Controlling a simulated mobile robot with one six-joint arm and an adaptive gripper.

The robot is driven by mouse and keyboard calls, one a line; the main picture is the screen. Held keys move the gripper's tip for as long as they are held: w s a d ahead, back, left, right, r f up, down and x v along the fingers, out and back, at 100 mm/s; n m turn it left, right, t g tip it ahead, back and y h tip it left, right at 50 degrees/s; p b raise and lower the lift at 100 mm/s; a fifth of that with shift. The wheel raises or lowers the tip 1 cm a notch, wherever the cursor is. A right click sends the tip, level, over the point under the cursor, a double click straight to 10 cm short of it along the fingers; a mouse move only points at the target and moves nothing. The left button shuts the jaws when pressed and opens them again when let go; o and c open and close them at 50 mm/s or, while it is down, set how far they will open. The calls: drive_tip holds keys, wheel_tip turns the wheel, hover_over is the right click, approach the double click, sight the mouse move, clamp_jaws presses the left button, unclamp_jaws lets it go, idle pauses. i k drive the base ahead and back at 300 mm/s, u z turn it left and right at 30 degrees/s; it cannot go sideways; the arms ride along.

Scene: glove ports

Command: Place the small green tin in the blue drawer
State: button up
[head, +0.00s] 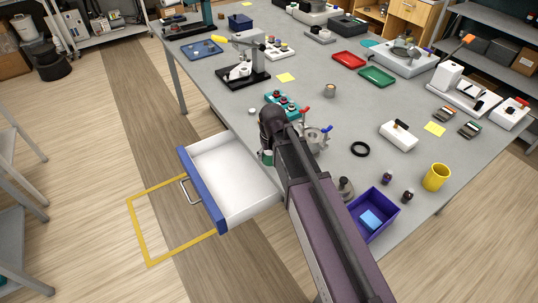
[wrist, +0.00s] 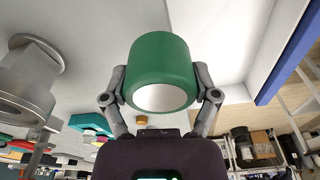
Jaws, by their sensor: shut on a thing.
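The small green tin (wrist: 158,62) is held between the two fingers of my gripper (wrist: 160,95) in the wrist view. My gripper is shut on it, and its pale round end faces the camera. In the head view the tin (head: 267,157) shows only in part, mostly hidden by my arm, close to the table's edge and the drawer. The blue drawer (head: 203,190) is pulled open, with a blue front, a metal handle and a white inside. The part of the drawer's inside that shows is empty. In the wrist view its blue edge (wrist: 287,62) is at the right.
A teal rack (head: 283,101) and a metal fixture (head: 316,138) stand near my arm on the grey table. A purple bin (head: 378,212) with a blue block is at the front right. A black ring (head: 360,149) lies nearby. Yellow tape marks the floor around the drawer.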

sight(242, 196)
drive_tip(key=z, duration=0.25)
drive_tip(key=k, duration=1.65)
drive_tip(key=u, duration=0.2)
drive_tip(key=i, duration=1)
drive_tip(key=u, duration=0.05)
